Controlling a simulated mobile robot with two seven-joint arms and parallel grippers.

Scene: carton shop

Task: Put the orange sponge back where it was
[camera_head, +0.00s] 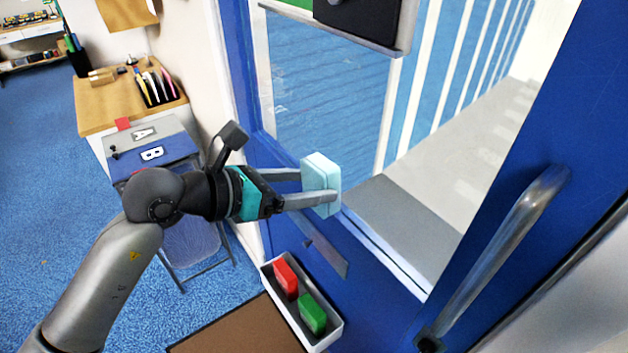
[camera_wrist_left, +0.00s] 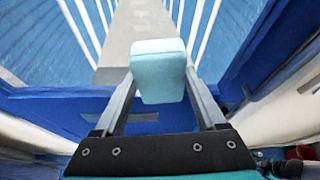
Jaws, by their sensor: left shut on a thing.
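My left gripper (camera_head: 318,186) is shut on a light blue block (camera_head: 320,168) that looks like a sponge. It holds the block up in front of the blue door's glass pane. In the left wrist view the block (camera_wrist_left: 158,70) sits between the two fingertips. A white tray (camera_head: 334,334) stands low, below the gripper. A red block (camera_head: 286,278) and a green block (camera_head: 313,315) lie in it. I see no orange sponge in either view. My right gripper is not in view.
The blue door (camera_head: 510,150) has a metal pull handle (camera_head: 500,250) at the right. A brown mat (camera_head: 245,330) lies beside the tray. The blue carpet at far left is clear.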

